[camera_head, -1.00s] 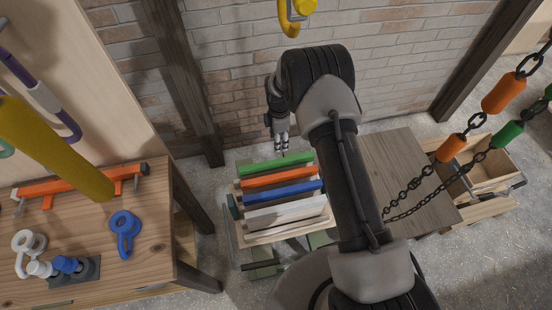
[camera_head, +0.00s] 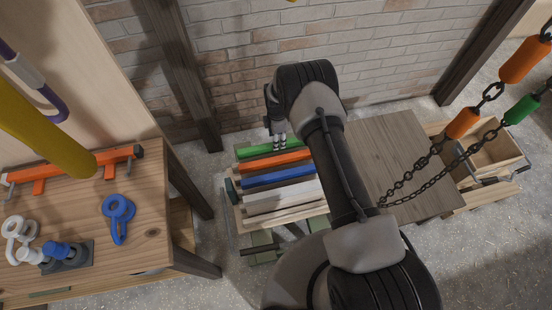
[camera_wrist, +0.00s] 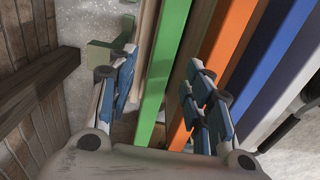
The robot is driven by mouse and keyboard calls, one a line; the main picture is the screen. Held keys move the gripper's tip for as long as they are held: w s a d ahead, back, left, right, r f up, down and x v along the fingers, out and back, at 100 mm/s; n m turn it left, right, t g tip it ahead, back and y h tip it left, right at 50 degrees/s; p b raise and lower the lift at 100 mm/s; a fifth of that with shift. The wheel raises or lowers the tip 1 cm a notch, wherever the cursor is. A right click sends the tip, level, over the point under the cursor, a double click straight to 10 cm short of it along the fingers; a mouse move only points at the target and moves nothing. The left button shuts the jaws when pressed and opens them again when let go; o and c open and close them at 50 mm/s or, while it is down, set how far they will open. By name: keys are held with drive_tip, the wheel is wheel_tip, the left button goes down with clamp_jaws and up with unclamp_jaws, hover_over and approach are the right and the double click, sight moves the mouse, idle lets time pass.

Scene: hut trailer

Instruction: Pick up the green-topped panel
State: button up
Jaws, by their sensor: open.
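The green-topped panel (camera_head: 256,150) stands at the back of a wooden rack (camera_head: 240,213), in a row with orange, blue and white-topped panels. My gripper (camera_head: 279,142) is at the panel's top edge, near its right part in the head view. In the wrist view the green top (camera_wrist: 163,75) runs between the two open fingers of my gripper (camera_wrist: 160,95). The left finger is apart from it; the right finger lies between the green and orange panels. I cannot tell whether it touches either. The panel's lower part is mostly hidden.
The orange-topped panel (camera_head: 272,161) is close beside the green one, then the blue (camera_head: 278,176) and white (camera_head: 284,194) ones. A brick wall (camera_head: 240,70) stands behind. A workbench (camera_head: 150,235) is at left, a wooden table (camera_head: 400,150) at right. Chains hang at right.

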drive_tip(key=f+b, duration=0.1)
drive_tip(key=f, duration=0.1)
drive_tip(key=f+b, duration=0.1)
drive_tip(key=f, duration=0.2)
drive_tip(key=shift+s+a, duration=0.1)
drive_tip(key=shift+a, duration=0.1)
clamp_jaws()
idle(0.3)
idle(0.5)
drive_tip(key=shift+r, duration=0.2)
